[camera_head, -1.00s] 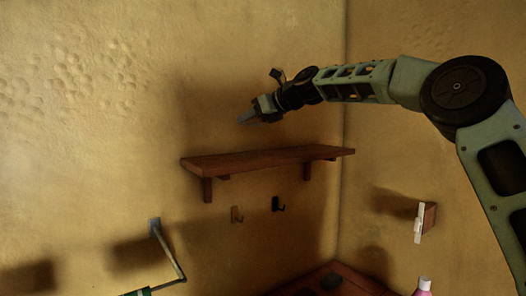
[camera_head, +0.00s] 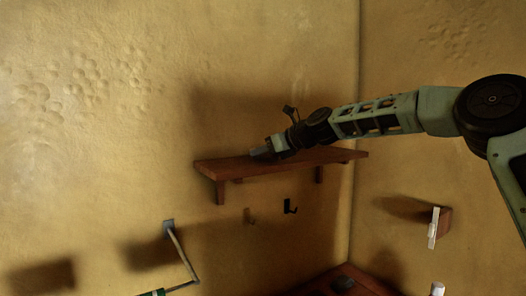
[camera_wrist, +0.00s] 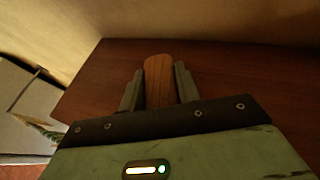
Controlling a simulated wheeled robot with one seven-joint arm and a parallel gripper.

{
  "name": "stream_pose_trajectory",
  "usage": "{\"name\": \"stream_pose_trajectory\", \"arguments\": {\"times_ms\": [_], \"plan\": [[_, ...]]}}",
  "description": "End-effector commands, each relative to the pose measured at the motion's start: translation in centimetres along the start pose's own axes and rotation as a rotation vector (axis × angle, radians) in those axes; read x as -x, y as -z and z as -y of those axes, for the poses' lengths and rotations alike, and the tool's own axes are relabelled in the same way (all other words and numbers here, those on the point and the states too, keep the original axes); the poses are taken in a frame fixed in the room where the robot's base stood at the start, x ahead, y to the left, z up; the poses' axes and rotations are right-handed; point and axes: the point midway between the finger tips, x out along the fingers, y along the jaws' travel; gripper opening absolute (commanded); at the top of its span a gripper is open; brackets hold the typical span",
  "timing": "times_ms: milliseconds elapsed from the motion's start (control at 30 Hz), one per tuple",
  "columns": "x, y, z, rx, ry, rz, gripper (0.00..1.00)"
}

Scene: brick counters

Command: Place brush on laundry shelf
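The brush (camera_wrist: 158,80) shows in the wrist view as a wooden, rounded brown piece between the two fingers of my gripper (camera_wrist: 158,88). The fingers lie close along both its sides, and my gripper appears shut on it. Its far side and any bristles are hidden. The laundry shelf (camera_wrist: 235,75) is a dark reddish-brown board under the brush. In the head view the shelf (camera_head: 222,166) is fixed to the wall, and my gripper (camera_head: 260,153) is low over its top, left of the middle. I cannot tell whether the brush touches the board.
Two small hooks, one dark (camera_head: 290,207), are on the wall below the shelf. A metal bracket arm (camera_head: 178,245) sticks out at lower left. A white-faced wall fitting (camera_head: 434,228) is on the right wall.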

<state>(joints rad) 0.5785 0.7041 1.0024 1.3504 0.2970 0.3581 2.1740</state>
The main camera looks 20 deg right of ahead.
Motion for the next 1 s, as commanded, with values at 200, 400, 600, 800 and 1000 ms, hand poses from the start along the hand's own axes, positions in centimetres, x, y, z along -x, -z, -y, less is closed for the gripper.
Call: {"name": "stream_pose_trajectory", "arguments": {"times_ms": [200,400,600,800,1000], "plan": [[0.0,0.0,0.0,0.0,0.0,-0.001,0.54],[0.1,-0.1,0.0,0.001,0.0,0.0,0.54],[2.6,0.3,0.2,0.003,0.005,0.0,0.54],[6.9,0.3,0.2,0.002,0.008,0.0,0.54],[10.3,0.2,0.1,0.002,0.005,-0.001,0.54]]}}
